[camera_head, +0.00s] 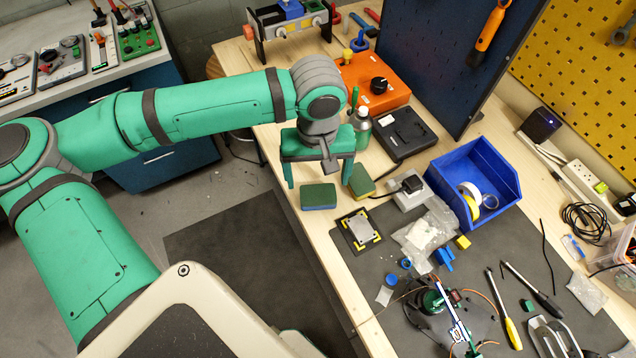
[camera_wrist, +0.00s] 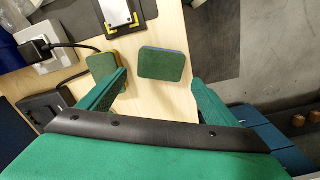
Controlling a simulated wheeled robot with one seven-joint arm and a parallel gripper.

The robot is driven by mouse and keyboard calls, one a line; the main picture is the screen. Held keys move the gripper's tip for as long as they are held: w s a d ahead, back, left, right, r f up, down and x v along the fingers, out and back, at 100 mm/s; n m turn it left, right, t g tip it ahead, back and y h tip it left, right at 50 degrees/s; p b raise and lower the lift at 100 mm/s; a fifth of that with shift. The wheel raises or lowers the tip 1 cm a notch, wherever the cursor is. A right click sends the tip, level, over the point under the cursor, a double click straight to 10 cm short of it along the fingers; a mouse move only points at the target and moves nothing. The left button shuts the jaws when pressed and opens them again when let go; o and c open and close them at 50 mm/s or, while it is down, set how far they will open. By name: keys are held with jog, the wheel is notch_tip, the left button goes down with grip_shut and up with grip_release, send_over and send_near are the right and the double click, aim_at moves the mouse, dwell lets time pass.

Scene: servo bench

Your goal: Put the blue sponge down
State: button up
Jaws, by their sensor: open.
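The blue sponge (camera_head: 318,197) has a green top and a blue side. It lies flat on the wooden bench top near its left edge. In the wrist view the blue sponge (camera_wrist: 162,64) shows between and beyond the fingertips, with gaps on both sides. My gripper (camera_head: 318,183) is open and empty, fingers pointing down, just behind and above the sponge. In the wrist view my gripper (camera_wrist: 159,79) has its fingers spread wide. A second sponge (camera_head: 361,181), green on top with a yellowish side, lies to the right, close to one finger; it also shows in the wrist view (camera_wrist: 100,66).
A black and yellow plate fixture (camera_head: 359,230) lies in front of the sponge. A white adapter block (camera_head: 408,190), a blue bin (camera_head: 470,165) and a green bottle (camera_head: 361,128) stand to the right and behind. The bench edge is close on the left.

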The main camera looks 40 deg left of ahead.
aim_at(318, 190)
notch_tip(318, 190, up, 7)
dwell(0.3)
dwell(0.5)
